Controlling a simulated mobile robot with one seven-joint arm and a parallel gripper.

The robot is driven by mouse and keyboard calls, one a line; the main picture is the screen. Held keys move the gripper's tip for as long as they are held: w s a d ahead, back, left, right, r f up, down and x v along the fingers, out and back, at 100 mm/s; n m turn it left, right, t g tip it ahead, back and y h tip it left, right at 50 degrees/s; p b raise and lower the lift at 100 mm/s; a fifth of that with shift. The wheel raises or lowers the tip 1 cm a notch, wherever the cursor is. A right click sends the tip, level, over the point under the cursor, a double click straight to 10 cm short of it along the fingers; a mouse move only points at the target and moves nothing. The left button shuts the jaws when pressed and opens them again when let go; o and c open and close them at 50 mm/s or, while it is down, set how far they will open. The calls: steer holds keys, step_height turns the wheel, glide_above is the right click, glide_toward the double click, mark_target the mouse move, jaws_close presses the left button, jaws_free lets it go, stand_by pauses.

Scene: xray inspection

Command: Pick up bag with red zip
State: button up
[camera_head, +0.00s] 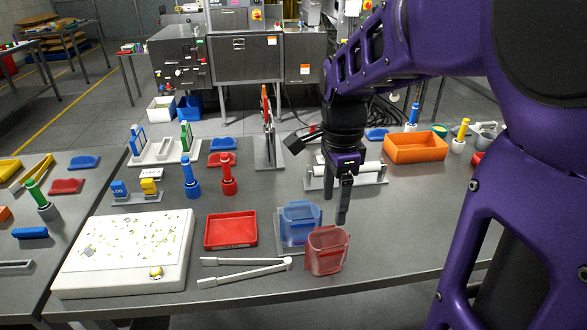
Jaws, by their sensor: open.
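I cannot make out a bag with a red zip for certain. A translucent red, pouch-like container (327,252) stands upright near the front of the table, and I cannot tell whether it is a bag. A similar blue container (300,224) stands just behind it to the left. My gripper (337,211) points down above the table, behind and slightly right of the red container. It is open, with nothing seen between its fingers. The gap from the fingertips to the table is hard to judge.
White tongs (243,271) lie left of the red container, with a red tray (230,232) behind them. A white light box (125,254) is at the left. An orange bin (416,147) and a roller stand (369,175) are behind my gripper. The table right of the containers is clear.

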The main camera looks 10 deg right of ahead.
mark_target(327, 251)
step_height(327, 251, down, 15)
steer(key=b, duration=0.3)
steer(key=shift+a+f, duration=0.1)
steer(key=shift+a, duration=0.05)
steer(key=c, duration=1)
steer(key=shift+o, duration=0.2)
steer(key=shift+w, duration=0.1)
step_height(327, 251, up, 10)
steer(key=p, duration=0.2)
